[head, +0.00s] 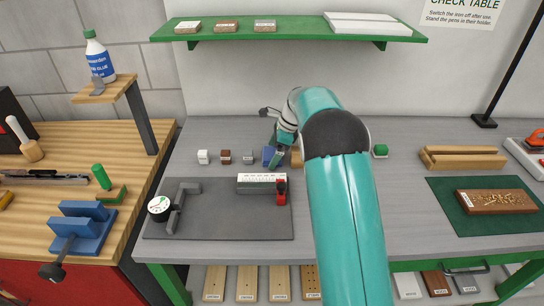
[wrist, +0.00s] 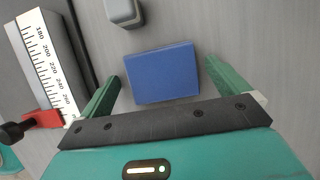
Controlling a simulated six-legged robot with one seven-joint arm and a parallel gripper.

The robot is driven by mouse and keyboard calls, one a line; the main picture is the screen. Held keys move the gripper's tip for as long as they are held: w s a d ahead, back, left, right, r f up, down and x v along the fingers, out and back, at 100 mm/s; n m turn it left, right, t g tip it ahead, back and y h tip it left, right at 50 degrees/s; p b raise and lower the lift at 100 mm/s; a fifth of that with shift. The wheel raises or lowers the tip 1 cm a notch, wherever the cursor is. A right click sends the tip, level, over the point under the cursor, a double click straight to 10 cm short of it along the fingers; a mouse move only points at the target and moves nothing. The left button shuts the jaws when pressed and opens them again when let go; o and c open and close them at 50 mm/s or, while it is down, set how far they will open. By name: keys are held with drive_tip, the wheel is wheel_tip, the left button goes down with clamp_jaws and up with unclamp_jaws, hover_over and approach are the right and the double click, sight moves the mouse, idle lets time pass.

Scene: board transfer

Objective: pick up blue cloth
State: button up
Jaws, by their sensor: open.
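The blue cloth (wrist: 162,73) shows in the wrist view as a flat-topped blue rectangle on the grey bench top. Its left edge shows a thin darker side. In the head view only a small blue part of it (head: 267,156) shows beside my gripper (head: 279,157), which partly hides it. In the wrist view my gripper (wrist: 163,72) is open and empty, with one green finger on each side of the cloth. There is a gap between the cloth and each finger. I cannot tell how high the fingertips are above the bench.
A small grey block (wrist: 124,12) stands close to the cloth. White (head: 203,157) and brown (head: 226,157) blocks stand farther left in the row. A white-scaled ruler block (head: 262,182) with a red slider (head: 281,192) lies nearer, on a dark mat (head: 225,222). A green block (head: 380,151) stands right of my arm.

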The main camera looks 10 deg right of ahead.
sight(268, 153)
drive_tip(key=shift+c, duration=0.2)
drive_tip(key=c, duration=0.9)
drive_tip(key=shift+o, duration=0.2)
drive_tip(key=shift+r, duration=0.55)
wheel_tip(268, 153, up, 2)
drive_tip(key=shift+r, duration=0.1)
drive_tip(key=s+r, duration=0.9)
drive_tip(key=s, duration=0.5)
drive_tip(key=shift+d+r, duration=0.35)
drive_tip(key=shift+d, duration=0.05)
